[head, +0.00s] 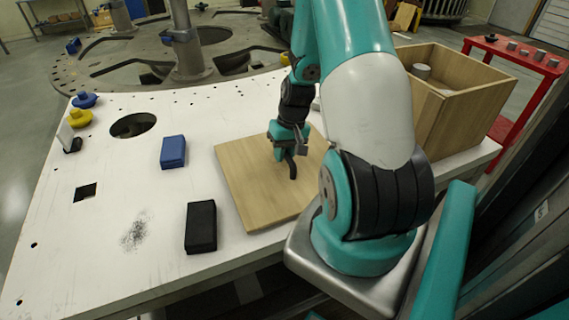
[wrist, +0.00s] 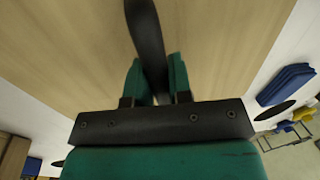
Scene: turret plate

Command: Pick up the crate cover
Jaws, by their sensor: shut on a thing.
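The crate cover (head: 247,180) is a flat square wooden board with a dark curved handle (head: 292,168) on its top. It lies at or just above the white table, in the middle of the head view; the exact height is hard to tell. My gripper (head: 289,150) is over the cover and shut on its handle. In the wrist view the dark handle (wrist: 147,40) runs between the green fingers (wrist: 155,80), with the cover's wood grain (wrist: 70,40) behind. My arm hides the cover's right part in the head view.
An open wooden crate (head: 465,110) stands on the table at right, with a light cylinder (head: 422,72) inside. A blue box (head: 173,151) and a black box (head: 201,227) lie left of the cover. A red stand (head: 515,55) is behind the crate.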

